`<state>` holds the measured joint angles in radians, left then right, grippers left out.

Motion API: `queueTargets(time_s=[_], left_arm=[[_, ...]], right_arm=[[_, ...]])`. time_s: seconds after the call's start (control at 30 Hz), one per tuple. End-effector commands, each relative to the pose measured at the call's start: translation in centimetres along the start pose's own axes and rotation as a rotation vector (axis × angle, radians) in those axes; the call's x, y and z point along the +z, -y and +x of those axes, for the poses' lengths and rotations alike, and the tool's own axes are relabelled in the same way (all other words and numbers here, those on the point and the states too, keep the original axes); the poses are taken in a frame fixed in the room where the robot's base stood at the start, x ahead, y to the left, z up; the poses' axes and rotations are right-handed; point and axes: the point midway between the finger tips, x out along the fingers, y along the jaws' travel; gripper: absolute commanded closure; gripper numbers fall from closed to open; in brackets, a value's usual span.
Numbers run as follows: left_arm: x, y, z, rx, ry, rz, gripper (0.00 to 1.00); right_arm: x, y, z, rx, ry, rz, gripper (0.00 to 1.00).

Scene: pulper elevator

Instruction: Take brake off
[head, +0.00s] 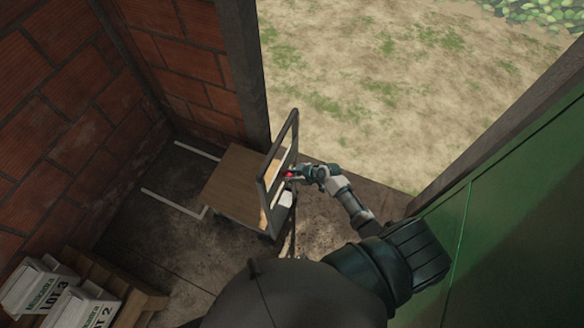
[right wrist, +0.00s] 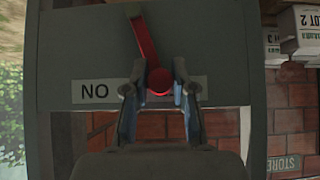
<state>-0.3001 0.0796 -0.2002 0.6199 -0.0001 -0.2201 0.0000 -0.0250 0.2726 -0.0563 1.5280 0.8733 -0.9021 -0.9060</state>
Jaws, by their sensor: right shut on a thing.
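The brake is a red lever (right wrist: 144,38) ending in a round red knob (right wrist: 159,81), on a grey panel with a "NO" label (right wrist: 95,91) in the right wrist view. The lever slants down and slightly right to the knob. My right gripper (right wrist: 159,92) is shut on the knob, one finger on each side. In the head view, my right gripper (head: 293,173) is at the handle frame of a wooden-topped cart (head: 236,186); only a bit of red shows there. Part of the label is hidden behind the fingers. My left gripper is not in view.
White lines (head: 175,203) mark the floor left of the cart. Boxes labelled "LOT" (head: 80,304) sit on a wooden pallet (head: 140,296) at lower left. A brick wall (head: 60,110) stands left, a green wall (head: 500,240) right. A doorway opens onto grassy ground (head: 390,80).

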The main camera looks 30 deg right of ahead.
Motion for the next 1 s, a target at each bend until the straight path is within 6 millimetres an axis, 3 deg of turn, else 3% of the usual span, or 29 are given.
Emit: queueTargets(time_s=[0.27, 0.6, 0.87, 0.9, 0.97, 1.0], left_arm=[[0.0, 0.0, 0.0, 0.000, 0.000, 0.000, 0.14], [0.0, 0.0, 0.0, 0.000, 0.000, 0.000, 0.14], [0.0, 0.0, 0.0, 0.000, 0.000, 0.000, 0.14], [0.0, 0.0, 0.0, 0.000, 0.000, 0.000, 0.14], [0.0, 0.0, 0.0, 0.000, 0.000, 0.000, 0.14], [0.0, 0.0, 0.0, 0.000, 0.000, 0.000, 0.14]], right_arm=[[0.0, 0.1, 0.1, 0.000, -0.002, 0.000, 0.81], [0.9, 2.3, 0.9, -0.002, 0.001, 0.000, 0.81], [1.1, 2.7, 1.1, -0.006, 0.003, 0.001, 0.81], [1.2, 2.8, 1.1, -0.007, 0.004, 0.001, 0.61], [1.2, 2.8, 1.1, -0.007, 0.004, 0.001, 0.46], [1.1, 2.7, 1.1, -0.006, 0.004, 0.001, 0.46]])
